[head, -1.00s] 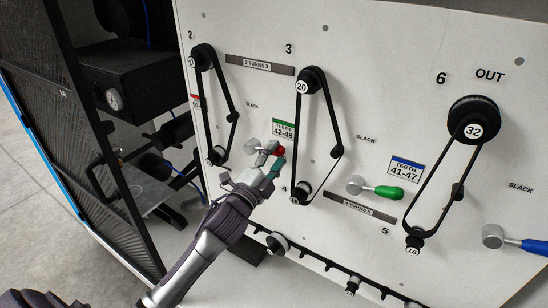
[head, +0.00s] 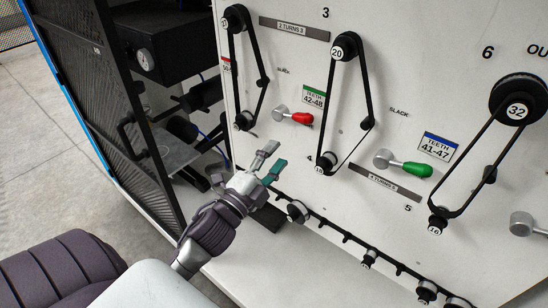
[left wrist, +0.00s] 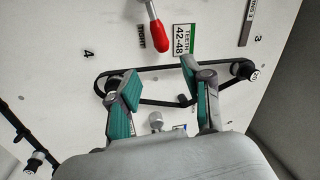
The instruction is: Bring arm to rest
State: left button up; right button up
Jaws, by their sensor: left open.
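My left gripper (head: 268,164) is open and empty in the head view, in front of the lower part of the white panel. It is below and left of the red-handled lever (head: 301,118) and apart from it. In the left wrist view the open fingers (left wrist: 158,92) spread in front of the belt loop (left wrist: 160,68) marked 42-48. The red handle (left wrist: 160,36) shows there beyond the fingertips. My right gripper is in neither view.
The white panel (head: 400,65) carries several belt loops, a green-handled lever (head: 409,167) and a row of pegs with small pulleys (head: 369,258). A dark mesh door (head: 105,100) stands open at left. Bare floor (head: 50,170) lies beyond it.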

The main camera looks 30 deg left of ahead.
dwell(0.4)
pick_arm(q)
jog(key=s+f+n+g+y, duration=0.1)
jog(key=s+f+n+g, duration=0.25)
jog(key=f, duration=1.55)
jog(key=s+f+n+g+y, duration=0.15)
jog(key=f+n+g, duration=0.3)
jog(key=f, duration=1.45)
jog(key=s+d+f+n+g+h, duration=0.25)
jog(key=s+f+g, duration=0.45)
jog(key=s+f, duration=1.05)
jog(key=s+d+f+n+g, duration=0.1)
jog(key=s+f+g, duration=0.1)
jog(key=s, duration=0.6)
jog(key=s+d+f+n+g, duration=0.1)
jog(key=s+d+f+g, duration=0.1)
jog(key=s+f, duration=0.3)
jog(key=s, duration=0.4)
jog(key=shift+s+d+f+y, duration=0.2)
jog(key=shift+f+y, duration=0.1)
jog(key=shift+y, duration=0.1)
jog(key=shift+n, duration=0.25)
jog(key=shift+c, duration=0.8)
jog(key=shift+s, duration=0.1)
